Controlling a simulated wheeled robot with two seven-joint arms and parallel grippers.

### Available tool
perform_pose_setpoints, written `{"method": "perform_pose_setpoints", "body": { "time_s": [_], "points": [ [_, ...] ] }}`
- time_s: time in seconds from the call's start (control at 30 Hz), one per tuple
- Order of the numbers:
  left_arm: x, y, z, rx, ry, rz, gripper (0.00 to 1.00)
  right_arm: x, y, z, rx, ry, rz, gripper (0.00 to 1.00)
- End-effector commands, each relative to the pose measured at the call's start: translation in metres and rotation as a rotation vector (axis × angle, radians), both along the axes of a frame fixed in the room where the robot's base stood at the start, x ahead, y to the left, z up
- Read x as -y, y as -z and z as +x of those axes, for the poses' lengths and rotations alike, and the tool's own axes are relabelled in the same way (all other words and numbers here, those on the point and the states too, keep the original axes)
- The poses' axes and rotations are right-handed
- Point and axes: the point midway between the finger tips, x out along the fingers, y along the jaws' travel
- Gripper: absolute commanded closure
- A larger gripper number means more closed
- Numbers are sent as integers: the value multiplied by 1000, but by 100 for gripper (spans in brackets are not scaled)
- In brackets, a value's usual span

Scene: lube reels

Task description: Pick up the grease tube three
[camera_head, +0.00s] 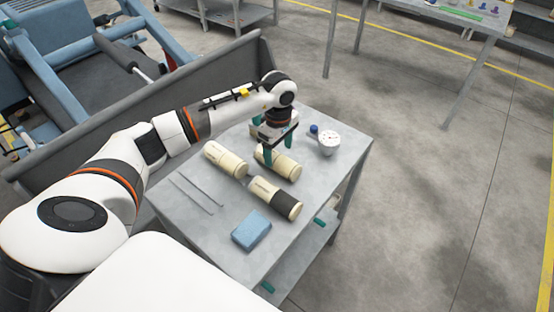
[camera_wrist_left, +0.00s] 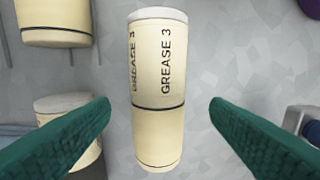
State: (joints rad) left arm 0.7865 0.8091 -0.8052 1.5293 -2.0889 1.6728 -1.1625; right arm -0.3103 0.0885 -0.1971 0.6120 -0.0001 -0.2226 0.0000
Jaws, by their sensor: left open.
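Grease tube three (camera_wrist_left: 158,90) is a cream cylinder with a dark ring, a grey end and the label "GREASE 3". It lies between the two green fingers of my open left gripper (camera_wrist_left: 160,135) in the left wrist view, with clear gaps on both sides. In the head view the tube (camera_head: 287,168) lies on the grey table (camera_head: 220,250), below my left gripper (camera_head: 280,152), which partly hides it. I cannot tell how far the fingertips are above the table. My right gripper is not in view.
Two other cream tubes lie close by: one to the left (camera_head: 226,160) and a dark-banded one in front (camera_head: 275,199). A white round part (camera_head: 329,143) and a blue cap (camera_head: 314,129) are to the right. A blue block (camera_head: 251,231) and two thin rods (camera_head: 192,194) lie nearer the front.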

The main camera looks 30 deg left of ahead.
Motion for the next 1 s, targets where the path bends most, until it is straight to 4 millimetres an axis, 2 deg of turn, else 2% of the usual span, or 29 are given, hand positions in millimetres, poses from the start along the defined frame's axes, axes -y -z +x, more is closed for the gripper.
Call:
{"method": "perform_pose_setpoints", "body": {
  "time_s": [0.03, 0.17, 0.3, 0.57, 0.83, 0.9, 1.0],
  "points": [
    [-1, 7, -2, -5, -1, -1, 29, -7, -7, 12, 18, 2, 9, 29],
    [-3, 27, -2, -4, -1, -2, 29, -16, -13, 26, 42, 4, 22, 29],
    [-3, 40, -1, -1, -1, -1, 29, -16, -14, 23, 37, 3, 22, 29],
    [-3, 42, -1, 0, 0, 0, 31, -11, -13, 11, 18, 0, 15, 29],
    [-3, 42, -1, 0, 0, 0, 75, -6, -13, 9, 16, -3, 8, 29],
    [-3, 42, -1, 0, 0, 0, 82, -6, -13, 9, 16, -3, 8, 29],
    [-3, 42, -1, 0, 0, 0, 83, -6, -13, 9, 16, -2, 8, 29]
  ]
}}
